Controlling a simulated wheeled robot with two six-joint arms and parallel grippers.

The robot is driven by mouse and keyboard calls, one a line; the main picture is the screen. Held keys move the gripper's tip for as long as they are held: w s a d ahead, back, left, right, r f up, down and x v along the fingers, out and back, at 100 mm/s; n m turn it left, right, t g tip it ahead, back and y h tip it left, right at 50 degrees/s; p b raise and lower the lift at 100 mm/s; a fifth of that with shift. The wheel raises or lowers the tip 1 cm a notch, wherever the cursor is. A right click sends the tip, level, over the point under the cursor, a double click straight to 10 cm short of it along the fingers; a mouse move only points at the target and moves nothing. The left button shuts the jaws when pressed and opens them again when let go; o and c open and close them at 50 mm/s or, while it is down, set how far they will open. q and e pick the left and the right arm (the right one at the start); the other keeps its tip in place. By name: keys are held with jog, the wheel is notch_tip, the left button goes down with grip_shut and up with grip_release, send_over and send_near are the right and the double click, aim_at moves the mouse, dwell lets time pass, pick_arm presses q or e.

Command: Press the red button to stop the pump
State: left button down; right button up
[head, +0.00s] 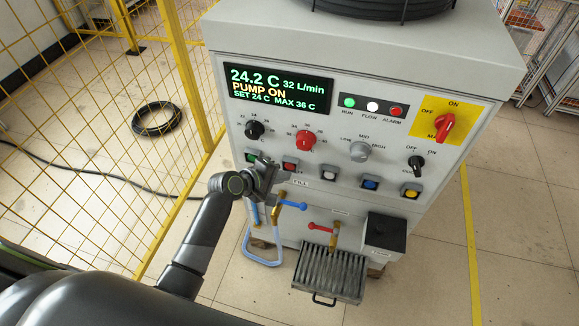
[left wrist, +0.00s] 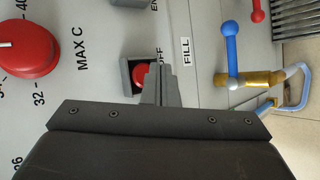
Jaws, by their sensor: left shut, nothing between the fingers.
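The red button (head: 290,166) sits in a square grey housing in the button row on the cabinet front. In the left wrist view the red button (left wrist: 140,75) is partly covered by my fingers, with the label OFF beside it. My left gripper (head: 276,172) is shut and empty, its fingertips (left wrist: 159,70) close in front of the button's edge. I cannot tell whether they touch it. The display (head: 278,89) reads PUMP ON, 24.2 C and 32 L/min. My right gripper is not in view.
Left of the red button is a green button (head: 251,156), partly hidden. To the right are white (head: 329,173), blue (head: 370,184) and yellow (head: 411,191) buttons. Knobs sit above. Below are a blue-handled valve (head: 292,205) and a red-handled valve (head: 320,227). A yellow fence (head: 183,75) stands left.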

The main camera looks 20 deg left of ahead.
pick_arm(q)
jog(key=shift+w, duration=0.15)
dwell(0.3)
jog(key=shift+w, duration=0.25)
jog(key=shift+w, duration=0.55)
dwell(0.8)
jog(key=shift+s+r, duration=0.1)
jog(key=shift+s+p, duration=0.6)
jog(key=shift+p, duration=0.15)
jog(key=shift+s, duration=0.2)
